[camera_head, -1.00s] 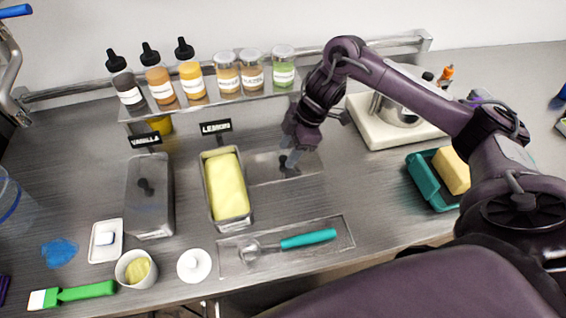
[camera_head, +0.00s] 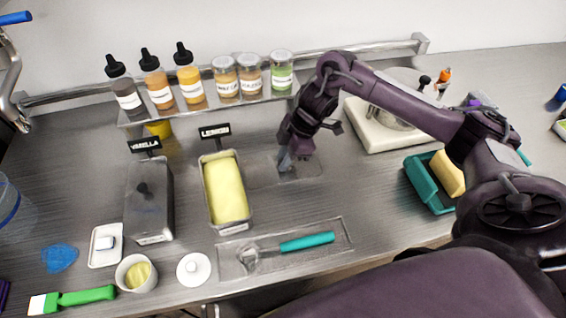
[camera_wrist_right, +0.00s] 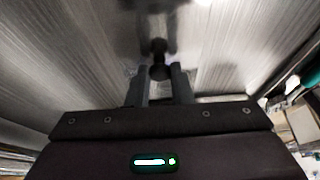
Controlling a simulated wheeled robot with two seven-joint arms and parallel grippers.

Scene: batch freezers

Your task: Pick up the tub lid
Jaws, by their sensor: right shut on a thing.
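The metal tub lid (camera_head: 309,171) with a black knob is on the steel counter's right-middle part, right of the open lemon tub (camera_head: 210,190). My right gripper (camera_head: 286,162) is over the lid, fingers pointing down. In the right wrist view, its two fingers (camera_wrist_right: 160,78) are closed around the black knob (camera_wrist_right: 159,62). The gripper hides much of the lid in the head view, and I cannot tell whether the lid is clear of the counter. The vanilla tub (camera_head: 150,205) is covered by a similar knobbed lid. My left gripper is not in view.
A scoop with a teal handle (camera_head: 307,242) lies in a shallow tray in front. Bottles and jars (camera_head: 225,80) stand on the rear shelf. A white-based appliance (camera_head: 375,130) and a teal container (camera_head: 425,185) are to the right.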

